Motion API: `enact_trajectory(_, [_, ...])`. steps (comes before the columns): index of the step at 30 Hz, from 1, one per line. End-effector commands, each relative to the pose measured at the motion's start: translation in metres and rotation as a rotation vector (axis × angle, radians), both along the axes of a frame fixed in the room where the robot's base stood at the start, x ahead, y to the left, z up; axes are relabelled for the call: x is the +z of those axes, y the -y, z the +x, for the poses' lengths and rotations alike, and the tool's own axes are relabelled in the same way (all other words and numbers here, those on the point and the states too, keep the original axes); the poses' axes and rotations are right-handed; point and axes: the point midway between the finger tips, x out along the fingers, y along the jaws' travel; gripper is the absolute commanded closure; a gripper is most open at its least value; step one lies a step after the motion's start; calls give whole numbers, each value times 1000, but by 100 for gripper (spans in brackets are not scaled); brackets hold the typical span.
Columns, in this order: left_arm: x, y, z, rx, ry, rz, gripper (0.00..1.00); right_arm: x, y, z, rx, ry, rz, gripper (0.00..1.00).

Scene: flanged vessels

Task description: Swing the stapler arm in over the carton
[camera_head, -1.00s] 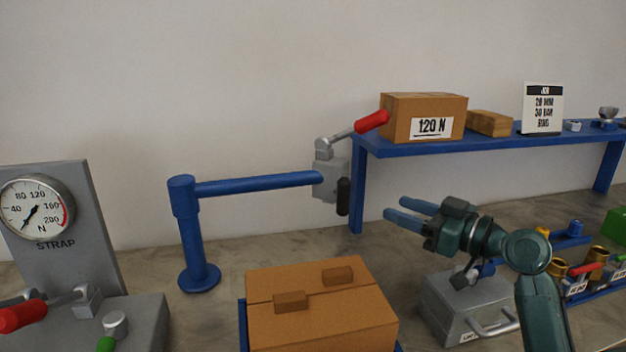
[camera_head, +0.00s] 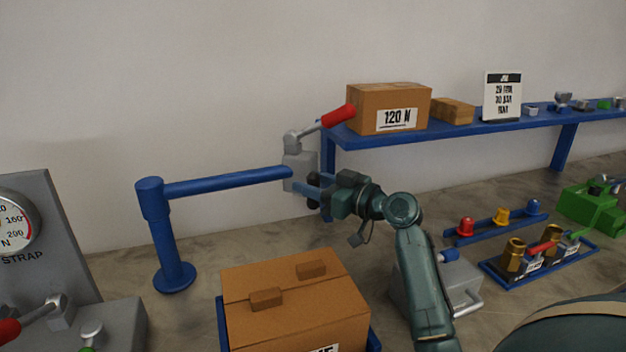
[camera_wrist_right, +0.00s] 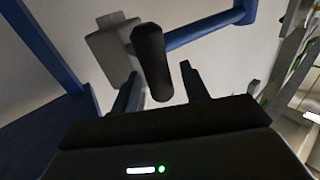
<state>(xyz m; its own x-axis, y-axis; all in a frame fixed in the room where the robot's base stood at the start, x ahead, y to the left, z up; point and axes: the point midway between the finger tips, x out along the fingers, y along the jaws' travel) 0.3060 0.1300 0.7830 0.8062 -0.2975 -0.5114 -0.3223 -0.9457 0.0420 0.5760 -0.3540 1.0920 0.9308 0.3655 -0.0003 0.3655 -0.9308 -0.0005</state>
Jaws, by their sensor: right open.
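The blue stapler arm (camera_head: 230,182) reaches right from a blue post (camera_head: 163,240), behind and above the carton. At its end is a grey stapler head (camera_head: 297,172) with a red lever (camera_head: 338,116) on top and a black grip (camera_wrist_right: 151,62) below. The closed brown carton (camera_head: 295,305) sits in front, and the head hangs behind its top. My right gripper (camera_head: 308,184) is at the grip, its fingers spread. In the right wrist view the grip stands between the open fingers, with gaps either side. My left gripper is not in view.
A blue shelf (camera_head: 450,129) with a carton marked 120 N (camera_head: 388,106) stands just behind the right gripper. A grey gauge stand (camera_head: 50,225) is at the left. The bench between post and carton is clear.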

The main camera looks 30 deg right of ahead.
Motion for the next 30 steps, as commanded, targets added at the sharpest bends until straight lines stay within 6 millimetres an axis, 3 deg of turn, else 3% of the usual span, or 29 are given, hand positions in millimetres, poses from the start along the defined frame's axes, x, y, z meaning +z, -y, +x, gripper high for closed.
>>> enact_trajectory(9, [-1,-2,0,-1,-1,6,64,0,-1,2,0,0,0,56])
enact_trajectory(25, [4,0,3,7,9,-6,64,0,-1,2,0,0,0,99])
enact_trajectory(30, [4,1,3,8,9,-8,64,0,-1,2,0,-1,0,100])
